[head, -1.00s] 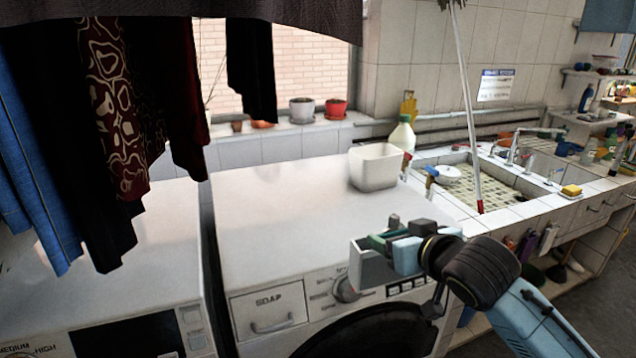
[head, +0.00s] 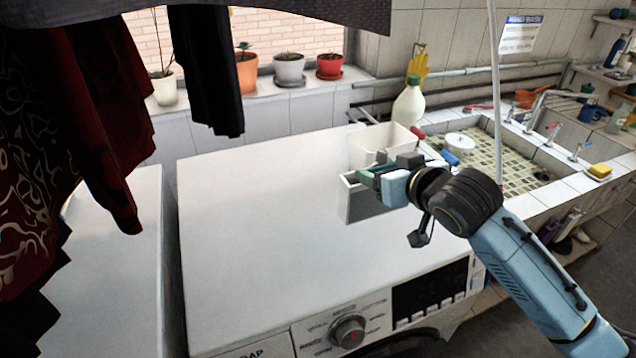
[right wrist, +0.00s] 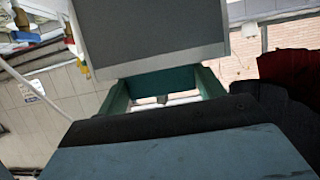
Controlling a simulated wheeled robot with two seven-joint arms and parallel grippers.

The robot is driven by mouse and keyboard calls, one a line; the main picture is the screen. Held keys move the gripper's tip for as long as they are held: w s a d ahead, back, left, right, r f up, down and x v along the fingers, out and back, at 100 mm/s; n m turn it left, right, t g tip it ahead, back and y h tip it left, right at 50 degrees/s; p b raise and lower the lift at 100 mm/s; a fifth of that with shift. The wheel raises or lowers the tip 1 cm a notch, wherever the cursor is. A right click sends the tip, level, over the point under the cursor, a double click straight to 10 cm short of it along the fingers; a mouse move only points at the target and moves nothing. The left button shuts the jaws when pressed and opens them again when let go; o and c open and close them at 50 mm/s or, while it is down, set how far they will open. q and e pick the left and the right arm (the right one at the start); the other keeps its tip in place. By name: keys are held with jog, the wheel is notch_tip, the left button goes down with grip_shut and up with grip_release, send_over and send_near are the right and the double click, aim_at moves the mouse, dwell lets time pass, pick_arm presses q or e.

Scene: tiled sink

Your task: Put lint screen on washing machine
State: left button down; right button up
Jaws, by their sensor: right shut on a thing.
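The washing machine (head: 260,225) has a broad white top that is mostly bare. My right gripper (head: 362,178) is above the right part of this top, in front of a white container. It is shut on the lint screen (head: 365,203), a flat grey panel with a pale rim that hangs upright from the fingers. The lint screen also fills the upper middle of the right wrist view (right wrist: 150,40), with the green fingers (right wrist: 165,95) at its edge. I cannot tell whether its lower edge touches the machine top. My left gripper is not in view.
The white container (head: 375,143) stands at the top's back right, beside a pale bottle (head: 408,103). A tiled sink (head: 490,155) lies to the right. Dark clothes (head: 60,130) hang at the left. Another white appliance (head: 110,260) stands left across a gap.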

aim_at(379, 211)
jog(key=shift+s+f, duration=0.1)
jog(key=shift+f, duration=4.75)
jog(key=shift+f, duration=0.2)
jog(key=o, duration=1.4)
jog(key=shift+c, duration=0.2)
jog(key=shift+r, duration=0.15)
jog(key=v, duration=1.2)
